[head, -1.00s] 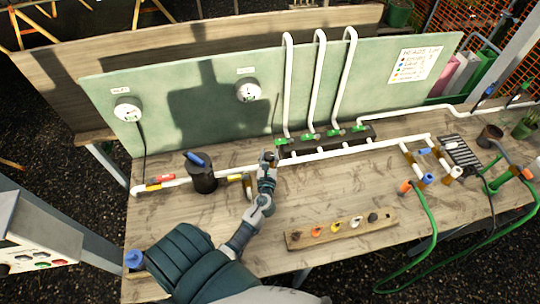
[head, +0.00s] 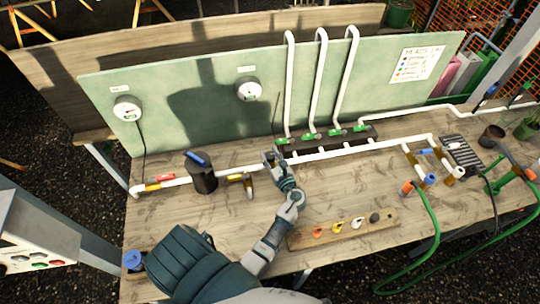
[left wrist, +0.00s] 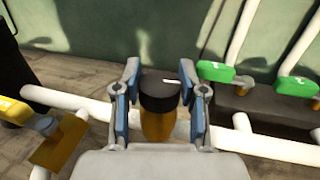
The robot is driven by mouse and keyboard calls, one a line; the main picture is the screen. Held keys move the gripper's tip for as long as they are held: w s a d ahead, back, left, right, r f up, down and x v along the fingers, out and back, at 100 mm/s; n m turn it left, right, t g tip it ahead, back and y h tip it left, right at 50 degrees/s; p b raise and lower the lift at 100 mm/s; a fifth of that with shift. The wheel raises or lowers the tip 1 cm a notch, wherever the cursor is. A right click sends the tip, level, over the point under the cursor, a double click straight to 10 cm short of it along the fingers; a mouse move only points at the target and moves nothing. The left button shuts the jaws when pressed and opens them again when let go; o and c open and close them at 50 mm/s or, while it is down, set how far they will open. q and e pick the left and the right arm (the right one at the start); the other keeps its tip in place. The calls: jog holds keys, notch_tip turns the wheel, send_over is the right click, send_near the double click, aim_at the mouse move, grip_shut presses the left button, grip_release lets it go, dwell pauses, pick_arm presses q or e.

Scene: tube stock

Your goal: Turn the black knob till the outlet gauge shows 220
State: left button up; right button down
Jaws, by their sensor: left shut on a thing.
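The black knob (left wrist: 160,88) has a white mark on its top and sits on a brass-coloured body (left wrist: 158,124) at the white pipe. My left gripper (head: 272,156) is on it; the left wrist view shows its two fingers (left wrist: 160,95) closed against the knob's opposite sides. In the head view my gripper mostly hides the knob. Two round white gauges are on the green board, a left one (head: 127,109) and a right one (head: 249,90). Their labels and readings are too small to read. My right gripper is not in view.
A dark canister with a blue handle (head: 202,172) and a yellow-handled valve (head: 243,179) stand left of my gripper. Green-handled valves (head: 309,136) line a manifold to the right. A wooden strip with coloured knobs (head: 343,229) lies in front.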

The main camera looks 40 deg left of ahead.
aim_at(271, 154)
pick_arm(q)
jog(key=shift+s+d+f, duration=0.1)
jog(key=shift+f, duration=0.3)
jog(key=o, duration=1.2)
jog(key=shift+c, duration=0.2)
jog(key=shift+r, duration=0.2)
jog(key=r, duration=0.9)
jog(key=shift+w+r, duration=0.2)
jog(key=shift+r, duration=0.2)
